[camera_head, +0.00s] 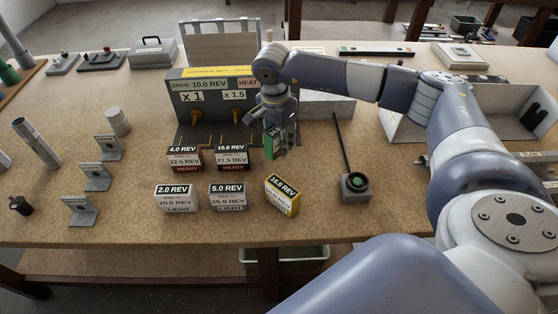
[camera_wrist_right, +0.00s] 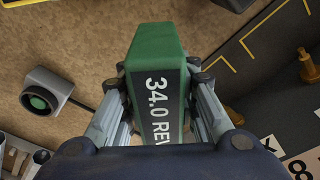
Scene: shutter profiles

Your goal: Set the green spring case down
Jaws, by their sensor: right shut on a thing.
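The green spring case (camera_head: 270,147) is in the right gripper, in front of the drive box. In the right wrist view the green case (camera_wrist_right: 155,52) is large, with a black "34.0 REV" label facing the camera. My right gripper (camera_head: 274,140) is shut on it, and in the wrist view its fingers (camera_wrist_right: 158,100) grip the case on both sides. The case looks upright in the head view. I cannot tell whether its lower end touches the table. My left gripper is not in view.
The grey drive box (camera_head: 205,103) with brass posts stands behind the held case. Red-labelled cases (camera_head: 184,158) (camera_head: 232,157), light cases (camera_head: 176,199) (camera_head: 227,197) and a yellow case (camera_head: 282,195) stand nearby. A green-button box (camera_head: 355,187) is to the right, with bare tabletop (camera_head: 315,165) between.

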